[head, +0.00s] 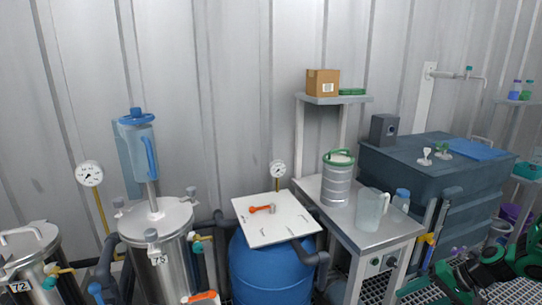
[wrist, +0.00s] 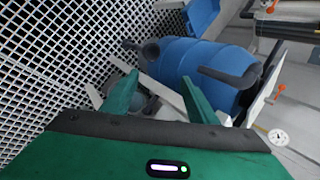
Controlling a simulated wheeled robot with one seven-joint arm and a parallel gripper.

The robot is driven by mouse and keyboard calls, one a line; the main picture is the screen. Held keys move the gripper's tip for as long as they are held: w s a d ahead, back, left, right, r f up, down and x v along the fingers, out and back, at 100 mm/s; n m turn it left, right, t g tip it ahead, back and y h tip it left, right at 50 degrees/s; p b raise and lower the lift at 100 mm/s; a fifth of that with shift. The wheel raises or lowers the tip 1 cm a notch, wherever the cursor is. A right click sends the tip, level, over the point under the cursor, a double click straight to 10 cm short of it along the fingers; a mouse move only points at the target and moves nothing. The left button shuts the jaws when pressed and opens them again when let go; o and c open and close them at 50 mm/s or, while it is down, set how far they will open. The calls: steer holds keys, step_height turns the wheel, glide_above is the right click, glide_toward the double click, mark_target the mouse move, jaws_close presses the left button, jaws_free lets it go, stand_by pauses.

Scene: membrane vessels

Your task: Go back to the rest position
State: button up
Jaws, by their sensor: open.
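My gripper (wrist: 160,97) shows in the wrist view with its two green fingers apart. No object is held between them. Beyond the fingers are a grey round part, pale panels and the side of a blue drum (wrist: 205,65), with a visible gap to the drum. In the head view, part of my green and black arm is at the lower right corner, in front of the dark tank. The fingertips cannot be made out there.
Steel vessels (head: 160,240) stand at the left. A blue drum (head: 268,278) bears a white board (head: 250,228) with an orange-handled valve. A steel table (head: 375,236) holds a canister (head: 338,185) and a clear jug (head: 371,210). A dark tank (head: 470,190) stands at the right.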

steer(key=s+a+r+g+h, duration=0.1)
steer(key=s+r+g+h, duration=0.2)
steer(key=s+r, duration=2)
steer(key=s+h, duration=0.3)
steer(key=shift+s+a+m+h, duration=0.15)
steer(key=shift+a+m+h, duration=0.1)
steer(key=shift+m+h, duration=0.15)
